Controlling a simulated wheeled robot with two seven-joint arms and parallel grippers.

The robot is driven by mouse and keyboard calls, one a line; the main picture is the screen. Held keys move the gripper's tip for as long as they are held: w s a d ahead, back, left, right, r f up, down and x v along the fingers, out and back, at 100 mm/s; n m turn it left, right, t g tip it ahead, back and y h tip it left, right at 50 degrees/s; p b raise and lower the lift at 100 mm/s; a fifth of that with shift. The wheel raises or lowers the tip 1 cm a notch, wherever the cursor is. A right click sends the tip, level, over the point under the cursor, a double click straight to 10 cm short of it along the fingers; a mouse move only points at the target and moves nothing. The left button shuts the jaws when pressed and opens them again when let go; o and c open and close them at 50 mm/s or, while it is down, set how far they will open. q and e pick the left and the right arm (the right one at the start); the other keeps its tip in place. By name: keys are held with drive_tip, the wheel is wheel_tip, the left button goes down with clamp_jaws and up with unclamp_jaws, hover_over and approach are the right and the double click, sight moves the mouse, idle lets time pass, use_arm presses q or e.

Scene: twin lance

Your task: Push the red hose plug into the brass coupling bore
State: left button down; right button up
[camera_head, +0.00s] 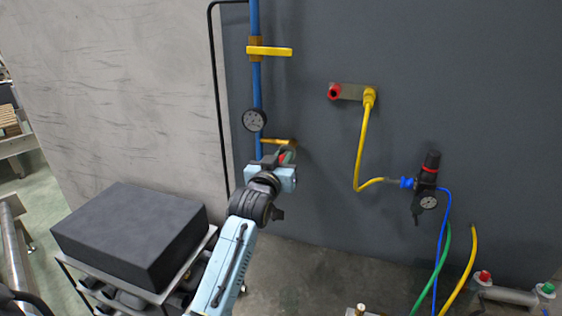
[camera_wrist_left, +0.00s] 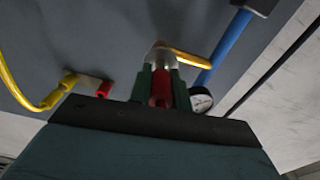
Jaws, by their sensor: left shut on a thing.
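My left gripper (camera_head: 284,163) is near the wall beside the blue pipe, shut on the red hose plug (camera_head: 283,156). In the left wrist view the red plug (camera_wrist_left: 160,90) is upright between the two green fingers. A pale, shiny round end (camera_wrist_left: 160,56), seemingly the brass coupling, is directly beyond the plug's tip, beside a yellow lever (camera_wrist_left: 190,59). In the head view the gripper largely hides that coupling. I cannot tell whether the plug's tip is inside the bore or just short of it. My right gripper is not in view.
A pressure gauge (camera_head: 254,120) is close above the gripper on the blue pipe (camera_head: 256,85). A red fitting (camera_head: 334,91) and yellow hose (camera_head: 361,145) are on the wall to the right. A dark block (camera_head: 130,230) is on a cart at lower left.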

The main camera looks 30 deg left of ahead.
use_arm(q)
drive_tip(key=shift+x, duration=0.8)
drive_tip(key=c, duration=1.3)
unclamp_jaws()
drive_tip(key=shift+s, duration=0.15)
drive_tip(key=shift+o, duration=0.3)
drive_tip(key=shift+w+f, duration=0.1)
drive_tip(key=shift+w, duration=0.15)
drive_tip(key=b+v, duration=0.2)
drive_tip(key=v, duration=1.1)
drive_tip(key=shift+s+b, duration=0.2)
drive_tip(key=shift+b, duration=0.2)
